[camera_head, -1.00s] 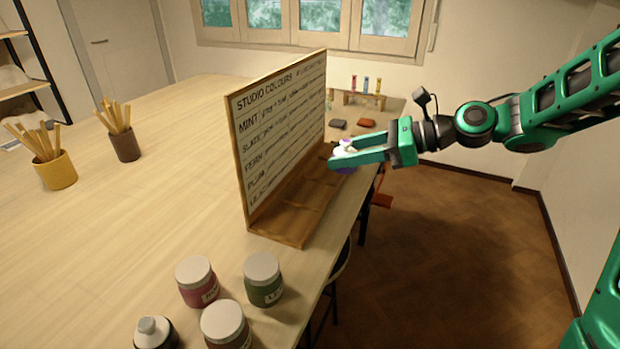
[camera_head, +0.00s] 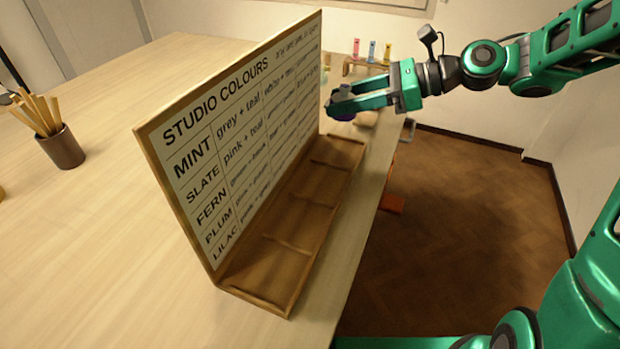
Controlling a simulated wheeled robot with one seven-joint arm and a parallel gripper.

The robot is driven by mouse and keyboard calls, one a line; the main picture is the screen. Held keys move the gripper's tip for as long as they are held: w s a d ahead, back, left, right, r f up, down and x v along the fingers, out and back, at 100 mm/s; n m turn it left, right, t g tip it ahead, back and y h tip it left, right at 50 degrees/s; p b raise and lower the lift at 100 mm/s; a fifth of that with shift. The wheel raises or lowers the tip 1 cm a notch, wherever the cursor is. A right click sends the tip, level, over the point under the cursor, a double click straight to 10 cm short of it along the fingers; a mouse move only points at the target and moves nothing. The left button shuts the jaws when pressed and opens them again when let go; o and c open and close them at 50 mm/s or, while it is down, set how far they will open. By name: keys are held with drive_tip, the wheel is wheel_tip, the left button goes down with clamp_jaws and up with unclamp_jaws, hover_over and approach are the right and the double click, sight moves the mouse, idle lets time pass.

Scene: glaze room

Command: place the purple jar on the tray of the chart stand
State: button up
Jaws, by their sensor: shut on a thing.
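The chart stand (camera_head: 236,130) stands on the table, with a board titled "STUDIO COLOURS" that lists MINT, SLATE, FERN, PLUM and LILAC. Its wooden tray (camera_head: 279,262) runs along the board's foot on the right side, with low dividers, and its visible compartments are empty. My gripper (camera_head: 345,103) is at the far end of the stand, shut on the purple jar (camera_head: 342,115).
A brown cup of sticks (camera_head: 61,148) stands on the table (camera_head: 90,260) at the left. A small rack with coloured tubes (camera_head: 371,52) is at the back. A tan object (camera_head: 366,118) lies just beyond the tray. Open floor (camera_head: 470,230) lies to the right.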

hover_over(338, 152)
wheel_tip(338, 152, down, 6)
drive_tip(key=shift+f, duration=1.95)
drive_tip(key=shift+f, duration=0.1)
drive_tip(key=o, duration=1.3)
drive_tip(key=shift+c, duration=0.2)
